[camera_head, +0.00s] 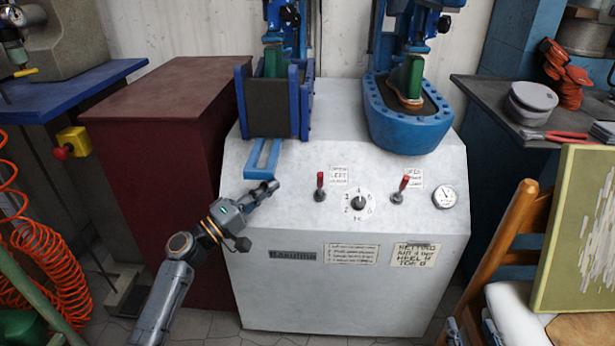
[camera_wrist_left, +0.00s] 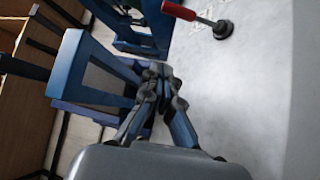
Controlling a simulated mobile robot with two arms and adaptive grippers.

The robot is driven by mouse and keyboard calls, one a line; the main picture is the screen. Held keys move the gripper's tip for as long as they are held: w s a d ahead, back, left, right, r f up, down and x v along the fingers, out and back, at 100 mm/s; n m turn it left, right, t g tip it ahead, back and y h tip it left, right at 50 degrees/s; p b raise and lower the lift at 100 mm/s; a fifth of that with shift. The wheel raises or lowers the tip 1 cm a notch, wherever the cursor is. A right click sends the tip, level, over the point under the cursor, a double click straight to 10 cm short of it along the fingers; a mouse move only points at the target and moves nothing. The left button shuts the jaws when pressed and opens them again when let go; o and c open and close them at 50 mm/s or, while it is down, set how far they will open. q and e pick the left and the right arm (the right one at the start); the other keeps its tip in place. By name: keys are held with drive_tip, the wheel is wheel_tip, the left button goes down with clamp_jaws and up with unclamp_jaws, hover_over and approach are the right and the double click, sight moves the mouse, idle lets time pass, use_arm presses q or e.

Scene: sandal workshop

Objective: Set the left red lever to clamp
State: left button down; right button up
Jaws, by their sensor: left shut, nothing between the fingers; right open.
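The left red lever (camera_head: 320,180) stands about upright on the sloped panel of the pale grey machine (camera_head: 290,225). In the left wrist view the red lever (camera_wrist_left: 180,10) is at the top, on a round dark base. My left gripper (camera_head: 272,187) is shut and empty, left of the lever and apart from it, just below a blue bracket (camera_head: 262,158). Its closed fingers (camera_wrist_left: 160,72) also show in the left wrist view. My right gripper (camera_head: 470,325) shows only partly at the bottom edge, its fingers apart. The label by the left lever is too small to read surely.
A second red lever (camera_head: 403,184) leans right on the panel, with a numbered dial (camera_head: 358,203) between the levers and a gauge (camera_head: 445,196) at right. Blue presses (camera_head: 408,125) rise behind. A wooden chair (camera_head: 505,235) stands at right. The panel between gripper and lever looks clear.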

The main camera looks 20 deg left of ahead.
sight(320, 185)
use_arm(q)
drive_tip(key=x, duration=0.9)
drive_tip(key=shift+w+d+r, duration=0.2)
drive_tip(key=s+d, duration=0.1)
drive_tip(key=s+d+f, duration=0.1)
drive_tip(key=d, duration=0.1)
drive_tip(key=shift+s+f, duration=0.2)
use_arm(e)
drive_tip(key=shift+s+d+f+g, duration=0.15)
drive_tip(key=shift+f+g, duration=0.15)
drive_tip(key=shift+f, duration=0.3)
